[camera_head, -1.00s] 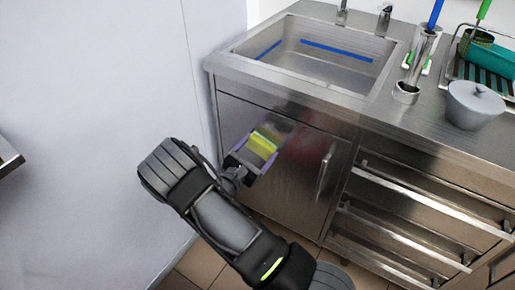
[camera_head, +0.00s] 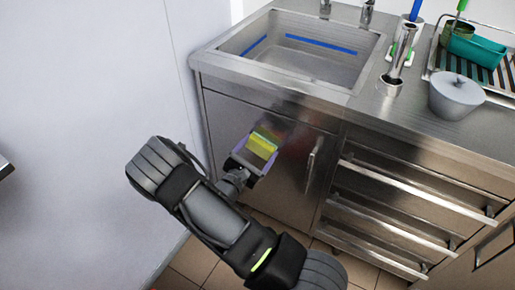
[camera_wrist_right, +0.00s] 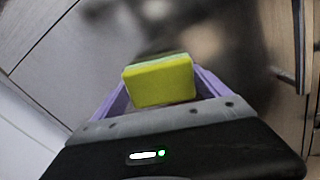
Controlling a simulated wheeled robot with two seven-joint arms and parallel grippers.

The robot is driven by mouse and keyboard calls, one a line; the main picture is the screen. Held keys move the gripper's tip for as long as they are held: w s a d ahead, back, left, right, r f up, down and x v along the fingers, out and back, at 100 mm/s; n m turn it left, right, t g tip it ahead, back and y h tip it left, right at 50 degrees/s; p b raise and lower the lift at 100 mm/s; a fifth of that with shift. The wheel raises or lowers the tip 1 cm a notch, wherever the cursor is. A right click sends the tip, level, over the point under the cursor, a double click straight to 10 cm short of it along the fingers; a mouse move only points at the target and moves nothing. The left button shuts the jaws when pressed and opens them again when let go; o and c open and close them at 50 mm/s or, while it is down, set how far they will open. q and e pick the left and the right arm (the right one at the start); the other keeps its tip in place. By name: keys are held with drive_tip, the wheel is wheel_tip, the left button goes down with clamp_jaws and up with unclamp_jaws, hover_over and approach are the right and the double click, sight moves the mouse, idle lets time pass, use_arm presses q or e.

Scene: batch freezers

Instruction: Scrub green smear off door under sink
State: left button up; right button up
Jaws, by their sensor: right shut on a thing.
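My right gripper (camera_head: 254,151) is shut on a yellow sponge with a green layer (camera_head: 262,145), in front of the steel door under the sink (camera_head: 282,178). The sponge (camera_wrist_right: 160,82) also shows in the right wrist view between the purple fingers, its green side toward the door. It is close to the door's upper part; I cannot tell whether it touches. No green smear shows clearly; the sponge and gripper cover part of the door. The door has a vertical handle (camera_head: 313,165) on its right. My left gripper is not in view.
The sink (camera_head: 300,60) is above the door. Drawers with long bar handles (camera_head: 400,185) stand to the right. A grey lidded pot (camera_head: 456,95) and a dish rack (camera_head: 480,65) are on the counter. A pale wall (camera_head: 90,110) is at left.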

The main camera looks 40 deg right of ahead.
sight(247, 144)
drive_tip(key=shift+s+d+p, duration=0.25)
drive_tip(key=shift+s+p, duration=0.05)
drive_tip(key=shift+s, duration=0.55)
drive_tip(key=shift+s+d+p, duration=0.2)
drive_tip(key=shift+s+p, duration=0.05)
drive_tip(key=shift+s, duration=0.6)
drive_tip(key=shift+d, duration=0.1)
drive_tip(key=shift+w, duration=0.2)
drive_tip(key=shift+w+a, duration=0.35)
drive_tip(key=shift+w, duration=0.5)
drive_tip(key=shift+w+a, duration=0.3)
drive_tip(key=shift+w, duration=0.55)
drive_tip(key=shift+w+b, duration=0.15)
drive_tip(key=shift+b, duration=0.15)
drive_tip(key=shift+w+a+b, duration=0.25)
drive_tip(key=shift+w+b, duration=0.1)
drive_tip(key=shift+w, duration=0.65)
drive_tip(key=shift+w+a+r, duration=0.1)
drive_tip(key=shift+w+a, duration=0.05)
drive_tip(key=shift+w, duration=0.55)
